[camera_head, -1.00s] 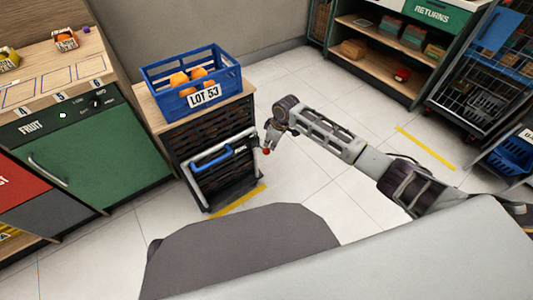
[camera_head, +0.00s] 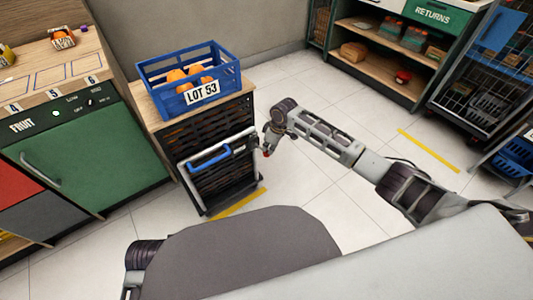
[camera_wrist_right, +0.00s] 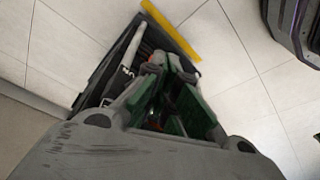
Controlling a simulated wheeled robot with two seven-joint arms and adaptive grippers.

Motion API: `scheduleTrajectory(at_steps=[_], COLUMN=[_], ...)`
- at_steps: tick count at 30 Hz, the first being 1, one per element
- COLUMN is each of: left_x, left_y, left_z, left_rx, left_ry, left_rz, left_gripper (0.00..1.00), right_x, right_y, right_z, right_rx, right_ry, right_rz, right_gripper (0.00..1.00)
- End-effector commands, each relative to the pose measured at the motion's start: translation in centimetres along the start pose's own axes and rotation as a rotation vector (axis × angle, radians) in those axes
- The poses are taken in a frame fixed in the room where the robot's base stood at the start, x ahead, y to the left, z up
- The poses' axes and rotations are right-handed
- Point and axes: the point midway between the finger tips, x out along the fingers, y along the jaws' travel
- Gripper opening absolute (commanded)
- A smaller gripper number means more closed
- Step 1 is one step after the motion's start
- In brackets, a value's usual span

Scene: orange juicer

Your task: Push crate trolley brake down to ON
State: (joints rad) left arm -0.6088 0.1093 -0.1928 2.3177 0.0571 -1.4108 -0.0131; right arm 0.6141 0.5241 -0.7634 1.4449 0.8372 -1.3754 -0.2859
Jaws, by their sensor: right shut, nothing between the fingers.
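The crate trolley (camera_head: 216,170) stands in the middle left of the head view, with a blue handle (camera_head: 210,158) on its front. A small red tip, likely the brake lever (camera_head: 266,153), shows at its right side. My right gripper (camera_head: 269,146) is shut and empty, pointing down right at this red tip; whether they touch I cannot tell. In the right wrist view the green-padded fingers (camera_wrist_right: 172,108) are beside the dark trolley frame (camera_wrist_right: 100,75), with a little red between them and the rest of the brake hidden. My left gripper is not in view.
A green fruit cabinet (camera_head: 95,150) is at left, a returns shelf (camera_head: 385,70) at the back right.

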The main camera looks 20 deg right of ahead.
Motion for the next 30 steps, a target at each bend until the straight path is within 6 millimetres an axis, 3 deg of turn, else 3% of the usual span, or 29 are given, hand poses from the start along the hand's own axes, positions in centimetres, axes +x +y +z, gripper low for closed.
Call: scheduleTrajectory(at_steps=[14,30], left_x=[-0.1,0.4], left_y=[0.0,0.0], left_z=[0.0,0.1], left_rx=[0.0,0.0], left_ry=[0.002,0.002], left_rz=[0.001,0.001], left_gripper=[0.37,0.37], right_x=[0.2,3.6], right_y=[0.0,0.0], right_z=[0.0,0.9], right_rx=[0.0,0.0], right_ry=[0.001,0.0], right_rz=[0.0,0.0], right_gripper=[0.0,0.0])
